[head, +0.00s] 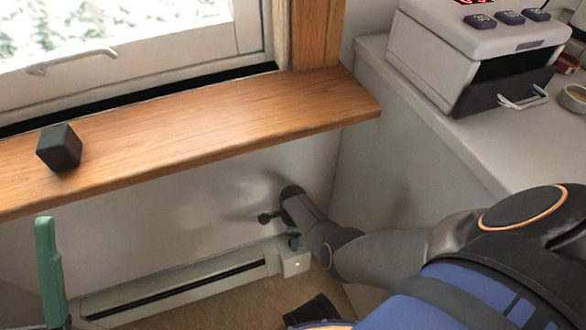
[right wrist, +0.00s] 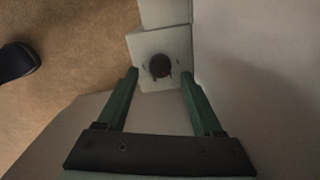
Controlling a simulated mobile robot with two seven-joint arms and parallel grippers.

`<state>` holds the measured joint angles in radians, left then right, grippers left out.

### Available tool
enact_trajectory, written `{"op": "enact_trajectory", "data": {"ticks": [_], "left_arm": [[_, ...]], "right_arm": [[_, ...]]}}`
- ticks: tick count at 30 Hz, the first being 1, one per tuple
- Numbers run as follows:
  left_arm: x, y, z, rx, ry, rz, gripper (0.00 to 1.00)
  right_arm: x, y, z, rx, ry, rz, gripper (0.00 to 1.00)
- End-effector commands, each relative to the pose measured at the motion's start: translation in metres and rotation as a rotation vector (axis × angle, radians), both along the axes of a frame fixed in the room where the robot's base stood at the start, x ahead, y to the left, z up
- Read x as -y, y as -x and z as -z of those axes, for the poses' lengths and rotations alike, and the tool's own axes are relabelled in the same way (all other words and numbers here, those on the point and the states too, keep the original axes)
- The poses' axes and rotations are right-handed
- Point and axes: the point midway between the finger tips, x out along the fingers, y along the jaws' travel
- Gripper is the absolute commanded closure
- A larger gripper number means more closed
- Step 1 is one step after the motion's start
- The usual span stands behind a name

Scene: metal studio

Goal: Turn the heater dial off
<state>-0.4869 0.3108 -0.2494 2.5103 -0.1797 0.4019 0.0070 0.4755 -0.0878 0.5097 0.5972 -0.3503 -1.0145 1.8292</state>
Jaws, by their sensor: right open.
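The heater (head: 180,288) is a long, low white unit with a dark slot, along the wall below the window. Its end box (head: 292,262) has a small lit spot on it. In the right wrist view the dark round dial (right wrist: 160,67) sits on the white end box, ahead of and between my fingertips. My right gripper (right wrist: 159,75) is open, with its green fingers apart and nothing between them. In the head view my right gripper (head: 294,240) is just above the end box, and the dial cannot be made out. My left gripper (head: 48,270) shows as one green finger at the lower left.
A wooden window sill (head: 220,115) juts out above the heater, with a black cube (head: 59,147) on it. A white counter (head: 440,130) at the right bears a white appliance (head: 470,45) with its front flap open. Tan floor lies before the heater.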

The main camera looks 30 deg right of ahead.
Motion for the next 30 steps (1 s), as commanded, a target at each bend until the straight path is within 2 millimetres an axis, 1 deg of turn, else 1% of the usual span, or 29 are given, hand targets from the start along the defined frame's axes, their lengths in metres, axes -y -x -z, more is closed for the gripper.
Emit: {"op": "enact_trajectory", "data": {"ticks": [1,7,12,20,23,30], "left_arm": [[0.001,0.0,0.013,-0.003,-0.002,0.003,0.23],[0.003,-0.001,0.029,-0.009,-0.016,-0.004,0.23],[0.004,-0.002,0.034,-0.011,-0.023,-0.007,0.23],[0.004,-0.002,0.034,-0.012,-0.024,-0.008,0.23],[0.004,-0.002,0.034,-0.012,-0.024,-0.008,0.23],[0.004,-0.002,0.034,-0.012,-0.024,-0.008,0.23]], "right_arm": [[0.0,0.0,0.012,0.001,0.0,0.0,0.32],[0.0,0.0,0.027,0.001,0.0,0.0,0.32],[0.0,0.0,0.031,0.001,0.0,0.0,0.32],[0.0,0.0,0.03,0.001,0.0,0.0,0.32],[0.0,0.0,0.03,0.001,0.0,0.0,0.41],[0.0,0.0,0.03,0.0,0.0,0.0,0.68]]}}
